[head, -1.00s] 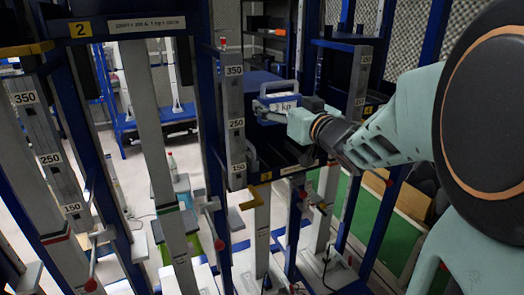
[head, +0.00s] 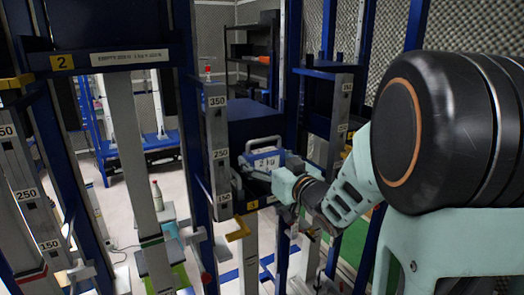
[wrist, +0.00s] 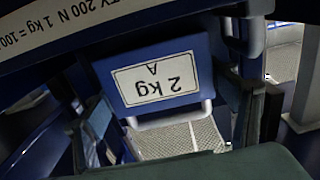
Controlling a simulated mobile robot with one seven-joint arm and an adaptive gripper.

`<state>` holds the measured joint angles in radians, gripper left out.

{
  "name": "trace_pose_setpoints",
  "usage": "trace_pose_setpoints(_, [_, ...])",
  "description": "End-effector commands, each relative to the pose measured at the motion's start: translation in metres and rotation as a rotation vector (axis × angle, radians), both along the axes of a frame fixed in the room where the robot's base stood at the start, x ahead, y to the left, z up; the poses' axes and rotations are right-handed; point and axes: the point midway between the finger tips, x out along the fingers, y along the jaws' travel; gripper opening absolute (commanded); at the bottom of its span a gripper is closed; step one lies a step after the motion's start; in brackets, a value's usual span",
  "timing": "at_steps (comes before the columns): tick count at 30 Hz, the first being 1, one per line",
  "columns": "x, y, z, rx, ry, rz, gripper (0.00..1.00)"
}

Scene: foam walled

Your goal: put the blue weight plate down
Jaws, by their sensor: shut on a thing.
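The blue weight plate (head: 247,160) carries a white label and a pale handle. It is held up in the middle of the head view, right of a grey post marked 350, 250 and 150. In the wrist view the plate (wrist: 205,48) fills the upper middle, its label reading "2 kg A" upside down. My gripper (head: 272,176) is shut on the plate, coming from the right. In the wrist view the fingers of my gripper (wrist: 178,125) flank the pale handle loop. The exact contact is dark and partly hidden.
The grey numbered post (head: 217,130) stands close left of the plate. A yellow bracket (head: 238,229) is below it. Another grey post (head: 341,115) stands right. A dark blue box-like surface (head: 232,120) lies behind. A bottle (head: 157,194) stands lower left.

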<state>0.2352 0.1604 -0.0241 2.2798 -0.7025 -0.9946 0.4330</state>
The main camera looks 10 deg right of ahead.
Motion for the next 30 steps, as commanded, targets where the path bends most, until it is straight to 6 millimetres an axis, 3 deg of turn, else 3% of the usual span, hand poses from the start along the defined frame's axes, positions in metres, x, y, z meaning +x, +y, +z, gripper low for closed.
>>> trace_pose_setpoints(18, [0.001,0.0,-0.012,0.001,-0.02,0.001,0.21])
trace_pose_setpoints(19, [0.0,0.0,-0.02,-0.001,0.0,0.0,0.82])
trace_pose_setpoints(23, [0.0,0.0,-0.02,-0.001,0.0,0.0,0.97])
trace_pose_setpoints(30, [0.0,0.0,-0.02,-0.001,0.0,0.0,0.97])
